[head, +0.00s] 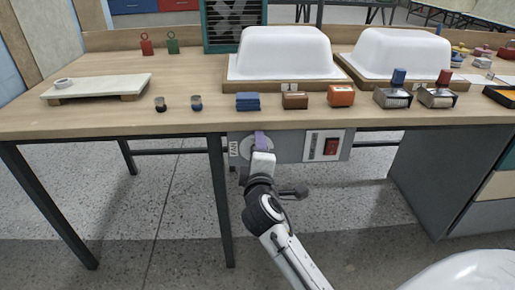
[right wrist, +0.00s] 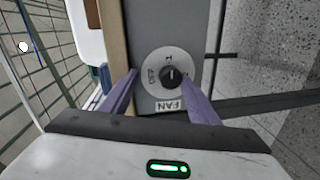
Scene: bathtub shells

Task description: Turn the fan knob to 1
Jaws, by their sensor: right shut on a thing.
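The fan knob (right wrist: 172,76) is a small dark knob on a round pale dial (right wrist: 151,66) with a FAN label. Its light mark points roughly up in the right wrist view, toward a small mark I cannot read clearly; an OFF mark is at the dial's left. The dial is on a grey control box (head: 286,147) under the table's front edge. My right gripper (head: 261,138) is at the dial, with its purple fingers on either side of the knob, shut on it. In the head view it hides the knob. My left gripper is not in view.
A red switch (head: 331,147) is on the same box, right of the dial. The wooden table (head: 180,75) above holds two white tub shells (head: 283,52), blocks, stamps and a white board (head: 97,87). A table leg (head: 221,200) stands left of my right arm.

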